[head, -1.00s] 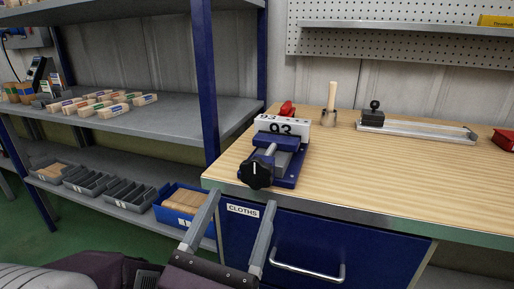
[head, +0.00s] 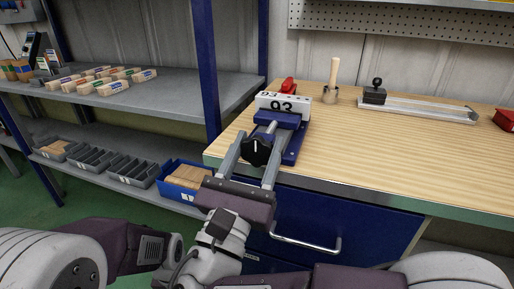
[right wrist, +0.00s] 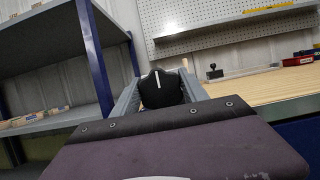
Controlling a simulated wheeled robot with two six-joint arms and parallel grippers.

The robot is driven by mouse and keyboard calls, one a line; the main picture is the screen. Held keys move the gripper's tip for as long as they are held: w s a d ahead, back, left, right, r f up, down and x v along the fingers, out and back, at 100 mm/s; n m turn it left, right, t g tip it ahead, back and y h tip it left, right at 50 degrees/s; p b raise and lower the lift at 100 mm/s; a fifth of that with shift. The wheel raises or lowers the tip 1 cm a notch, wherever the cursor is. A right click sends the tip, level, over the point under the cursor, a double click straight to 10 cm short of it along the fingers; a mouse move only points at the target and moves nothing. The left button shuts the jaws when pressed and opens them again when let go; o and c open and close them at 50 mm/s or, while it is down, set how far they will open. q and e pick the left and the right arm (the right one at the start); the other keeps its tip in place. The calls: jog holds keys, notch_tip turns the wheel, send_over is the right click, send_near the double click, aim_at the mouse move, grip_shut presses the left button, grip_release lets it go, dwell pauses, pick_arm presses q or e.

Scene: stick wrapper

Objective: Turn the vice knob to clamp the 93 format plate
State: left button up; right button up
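The blue vice (head: 291,146) sits at the front left corner of the wooden workbench. The white format plate marked 93 (head: 283,103) lies in it, at its jaws. The black vice knob (head: 256,151), with a white line, faces me at the bench's front edge. My right gripper (head: 256,146) is open, with one finger on each side of the knob. In the right wrist view the knob (right wrist: 161,89) shows between the two grey fingers; I cannot tell whether they touch it. My left gripper is not in view.
The workbench (head: 400,160) has free room right of the vice. A metal cup with a wooden-handled tool (head: 332,90) and a long metal rail device (head: 420,108) stand farther back. A drawer handle (head: 305,247) is below. A shelf (head: 180,105) with wooden blocks stands left.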

jog(key=shift+c, duration=1.1)
jog(key=shift+m, duration=0.4)
jog(key=m+g+h, duration=0.1)
jog(key=m+h, duration=0.1)
jog(key=m, duration=0.1)
jog(key=shift+m, duration=0.4)
jog(key=shift+d+f+m+g+h+p, duration=0.1)
jog(key=shift+m+g+h+p, duration=0.3)
jog(key=shift+m, duration=0.9)
jog(key=shift+m+g+h+p, duration=0.1)
jog(key=shift+m+g+h, duration=0.5)
jog(key=shift+m, duration=0.7)
jog(key=o, duration=1.4)
jog(key=shift+c, duration=0.2)
